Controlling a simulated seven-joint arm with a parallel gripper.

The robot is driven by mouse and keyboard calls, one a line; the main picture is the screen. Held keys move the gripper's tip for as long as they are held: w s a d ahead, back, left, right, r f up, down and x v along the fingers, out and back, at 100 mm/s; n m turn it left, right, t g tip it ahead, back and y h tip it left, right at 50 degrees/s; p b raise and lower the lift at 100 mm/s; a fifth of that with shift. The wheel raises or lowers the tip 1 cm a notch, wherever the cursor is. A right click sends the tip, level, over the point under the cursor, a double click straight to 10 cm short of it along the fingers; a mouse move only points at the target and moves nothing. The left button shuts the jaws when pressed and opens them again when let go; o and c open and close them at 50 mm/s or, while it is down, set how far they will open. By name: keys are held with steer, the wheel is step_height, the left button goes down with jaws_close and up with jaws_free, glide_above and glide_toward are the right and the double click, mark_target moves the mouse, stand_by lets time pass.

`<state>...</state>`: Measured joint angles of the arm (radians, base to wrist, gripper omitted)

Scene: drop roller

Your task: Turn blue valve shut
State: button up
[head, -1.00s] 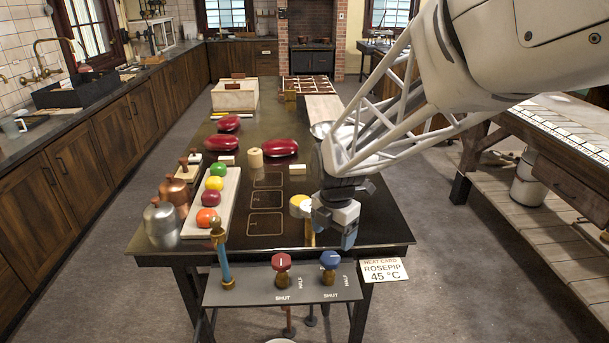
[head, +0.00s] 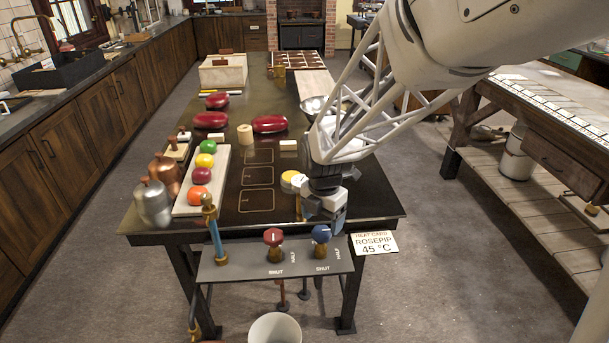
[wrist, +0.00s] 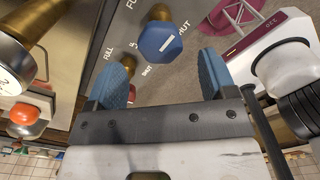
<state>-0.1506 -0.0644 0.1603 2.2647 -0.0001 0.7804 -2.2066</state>
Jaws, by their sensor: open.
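My gripper (head: 325,212) hangs just above and behind the valve in the head view. In the wrist view my gripper (wrist: 165,75) has its two blue pads spread apart, with nothing between them. The valve looks clear of both pads.
The red valve (head: 273,237) stands left of the blue one on the panel (head: 235,262). A brass and blue upright (head: 214,232) rises at the panel's left. A heat card (head: 374,243) reading ROSEPIP 45 °C hangs at right. A white bucket (head: 275,329) stands below.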

mark_target(322, 230)
steer(key=shift+f, duration=2.05)
steer(key=c, duration=0.9)
